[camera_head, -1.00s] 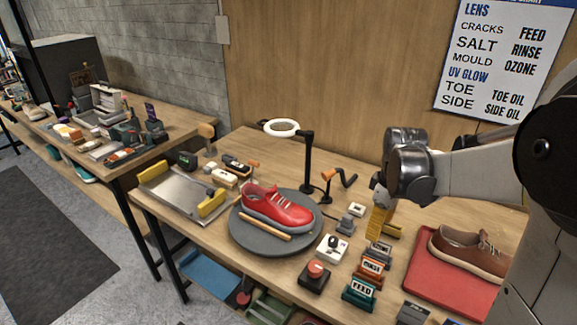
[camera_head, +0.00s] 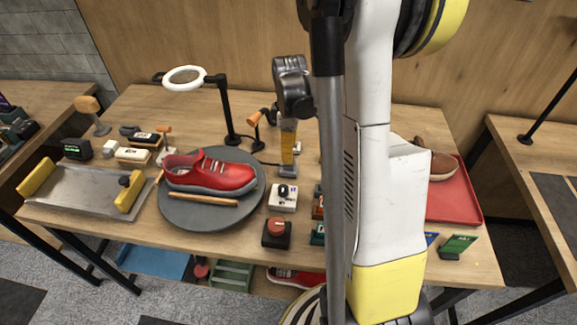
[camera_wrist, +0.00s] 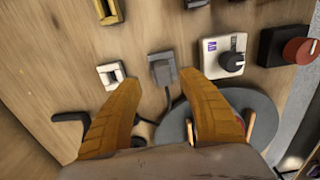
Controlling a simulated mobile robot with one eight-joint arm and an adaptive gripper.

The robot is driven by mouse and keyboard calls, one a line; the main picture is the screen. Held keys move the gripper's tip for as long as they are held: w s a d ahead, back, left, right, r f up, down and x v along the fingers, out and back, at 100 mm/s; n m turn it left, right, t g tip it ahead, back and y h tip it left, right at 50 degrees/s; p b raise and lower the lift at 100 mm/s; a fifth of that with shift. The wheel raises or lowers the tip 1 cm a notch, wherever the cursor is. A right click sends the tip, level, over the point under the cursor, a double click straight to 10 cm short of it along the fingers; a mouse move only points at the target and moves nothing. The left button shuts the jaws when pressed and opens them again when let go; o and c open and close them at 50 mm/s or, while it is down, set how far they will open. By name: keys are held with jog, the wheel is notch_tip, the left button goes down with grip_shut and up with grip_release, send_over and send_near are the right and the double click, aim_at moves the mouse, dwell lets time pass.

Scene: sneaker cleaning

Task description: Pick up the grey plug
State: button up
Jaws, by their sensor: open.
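The grey plug (camera_wrist: 162,70) is a small grey block with a dark cable in the wrist view. It lies on the wooden table between two neighbours, a white socket-like piece and a white knob box. In the head view the plug (camera_head: 289,173) shows just under my fingertips. My gripper (camera_wrist: 158,82) is open, with a yellow finger on each side of the plug in the wrist view. My gripper (camera_head: 288,150) points down in the head view. Whether the fingers touch the plug or hover above it, I cannot tell.
The white socket-like piece (camera_wrist: 110,75) and white knob box (camera_wrist: 224,57) flank the plug closely. A red button box (camera_head: 276,232) stands nearer the front. The grey turntable (camera_head: 200,216) carries a red sneaker (camera_head: 210,172). A ring lamp (camera_head: 184,78) stands behind. My arm hides the table's right-centre.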

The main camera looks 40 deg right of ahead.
jog(key=f+b, duration=0.1)
jog(key=f, duration=0.1)
jog(key=f+b, duration=0.1)
jog(key=f, duration=0.1)
jog(key=shift+s+a+f, duration=0.1)
jog(key=shift+a+f, duration=0.1)
jog(key=shift+f, duration=0.15)
jog(key=shift+r, duration=0.1)
grip_shut()
